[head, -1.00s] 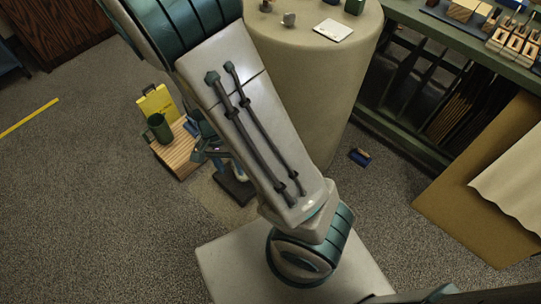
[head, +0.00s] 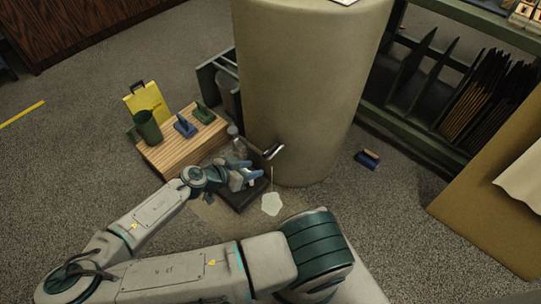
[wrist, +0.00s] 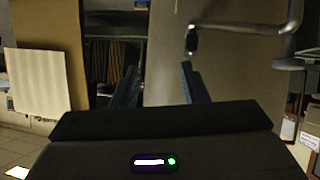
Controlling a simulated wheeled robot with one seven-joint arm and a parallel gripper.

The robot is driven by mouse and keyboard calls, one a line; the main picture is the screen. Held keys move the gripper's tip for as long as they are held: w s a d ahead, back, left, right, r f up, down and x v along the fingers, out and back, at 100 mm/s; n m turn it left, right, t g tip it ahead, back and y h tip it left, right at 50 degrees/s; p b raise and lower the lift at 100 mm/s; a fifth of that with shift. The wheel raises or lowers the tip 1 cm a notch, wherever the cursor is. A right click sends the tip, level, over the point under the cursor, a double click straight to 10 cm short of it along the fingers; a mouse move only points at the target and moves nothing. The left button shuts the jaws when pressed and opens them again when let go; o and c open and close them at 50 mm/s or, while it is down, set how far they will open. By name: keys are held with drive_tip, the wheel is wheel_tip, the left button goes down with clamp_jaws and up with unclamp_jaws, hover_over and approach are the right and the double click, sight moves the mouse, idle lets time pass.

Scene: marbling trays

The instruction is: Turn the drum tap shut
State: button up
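The drum (head: 310,95) is a large beige cylinder standing on the floor. Its metal tap (head: 273,151) sticks out low on the front, with a thin pale stream below it and a whitish puddle (head: 271,204) on the floor. My gripper (head: 247,171) is just left of the tap, low down, apart from it. In the wrist view its two blue fingers (wrist: 160,80) are spread with nothing between them. A bent metal pipe of the tap (wrist: 286,45) shows at the upper right there, with a dark end hanging near the right finger. The tap's handle is not clear.
Open carpet lies left.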

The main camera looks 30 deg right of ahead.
sight(269, 150)
drive_tip(key=w+d+f+t+b, duration=0.1)
drive_tip(key=w+d, duration=0.1)
drive_tip(key=d, duration=0.1)
drive_tip(key=w+d+f+b, duration=0.2)
drive_tip(key=w+d, duration=0.1)
drive_tip(key=d, duration=0.1)
drive_tip(key=w+d+f+t+h+b, duration=0.1)
drive_tip(key=w+d+f+b, duration=0.1)
drive_tip(key=d, duration=0.2)
drive_tip(key=shift+w+d+f+t, duration=0.1)
drive_tip(key=shift+w+f+t, duration=0.1)
drive_tip(key=shift+w+t, duration=0.1)
idle(0.3)
clamp_jaws()
